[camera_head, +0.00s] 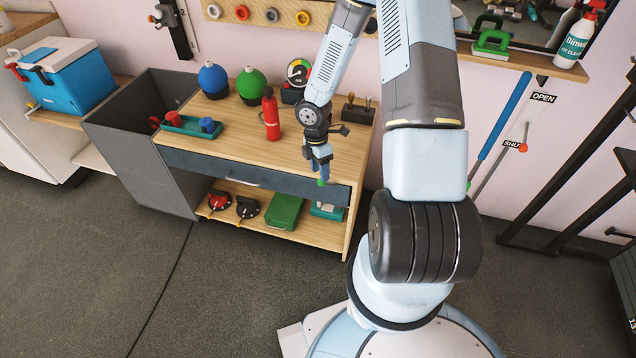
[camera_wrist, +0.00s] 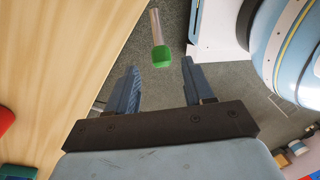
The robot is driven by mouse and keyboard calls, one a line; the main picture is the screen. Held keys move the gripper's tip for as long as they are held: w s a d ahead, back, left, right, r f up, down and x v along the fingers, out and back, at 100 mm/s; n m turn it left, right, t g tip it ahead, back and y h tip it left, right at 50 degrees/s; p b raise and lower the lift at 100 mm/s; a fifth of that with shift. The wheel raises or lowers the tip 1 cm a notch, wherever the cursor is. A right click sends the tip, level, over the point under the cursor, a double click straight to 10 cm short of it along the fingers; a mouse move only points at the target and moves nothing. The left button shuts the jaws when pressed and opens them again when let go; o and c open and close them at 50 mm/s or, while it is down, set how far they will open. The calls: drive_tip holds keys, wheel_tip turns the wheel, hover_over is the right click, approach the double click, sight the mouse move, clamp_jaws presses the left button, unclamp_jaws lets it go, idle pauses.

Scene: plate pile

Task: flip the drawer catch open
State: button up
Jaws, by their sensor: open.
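The drawer (camera_head: 205,167) is a dark blue-grey front under the wooden bench top, with a pale handle (camera_head: 243,182). It looks shut. A small green knob, which looks like the tip of the drawer catch (camera_head: 321,182), shows just below my gripper (camera_head: 318,165) near the drawer's right end. In the wrist view, the catch (camera_wrist: 161,56) is a green tip on a pale rod. It lies just beyond and between the two fingertips of my gripper (camera_wrist: 158,72), which is open and empty. I cannot tell whether the fingers touch it. The catch's mount is hidden.
On the bench top (camera_head: 235,135) stand a red bottle (camera_head: 271,117), green and blue round vessels, and a tray (camera_head: 190,128). The shelf below holds a green case (camera_head: 285,211) and red and black items. A grey bin (camera_head: 140,150) adjoins the left. The floor in front is clear.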

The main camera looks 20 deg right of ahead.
sight(328, 183)
drive_tip(key=shift+s+f, duration=0.25)
drive_tip(key=shift+f, duration=1.15)
drive_tip(key=shift+s+f, duration=0.2)
drive_tip(key=shift+f, duration=1.15)
